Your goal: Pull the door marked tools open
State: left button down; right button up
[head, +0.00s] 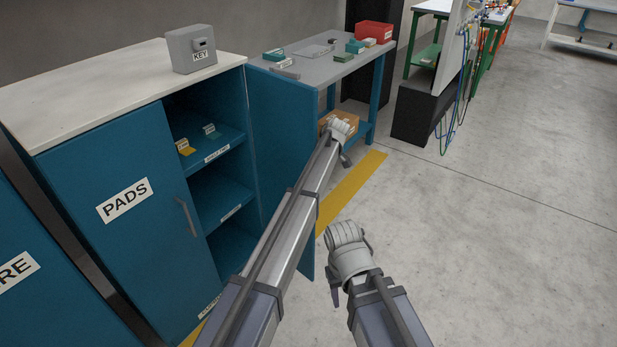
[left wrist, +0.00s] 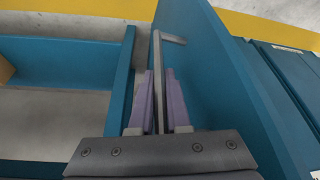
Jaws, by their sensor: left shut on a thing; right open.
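The cabinet (head: 100,88) stands at the left with a pale top. Its right-hand door (head: 280,130) is swung well open, baring shelves inside. The door's marked face is turned away, so I cannot read its label. The blue door panel (left wrist: 215,70) also shows in the left wrist view. My left gripper (left wrist: 159,80) is shut on the door's metal handle (left wrist: 157,50), a bar passing between the two purple fingers. My right gripper (head: 336,292) is open and empty, low beside the left arm.
The closed PADS door (head: 135,230) is left of the opening. A workbench (head: 335,65) with a red bin (head: 375,32) and small boxes stands close behind the open door. The floor (head: 520,180) to the right is free.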

dwell(0.3)
pick_arm(q)
jog(key=c, duration=0.9)
grip_release()
jog(key=shift+r, duration=0.1)
jog(key=w+p+v, duration=0.1)
jog(key=p+v, duration=0.6)
jog(key=shift+s+r, duration=0.2)
jog(key=shift+s, duration=0.3)
jog(key=shift+d, duration=0.15)
jog(key=shift+d, duration=0.1)
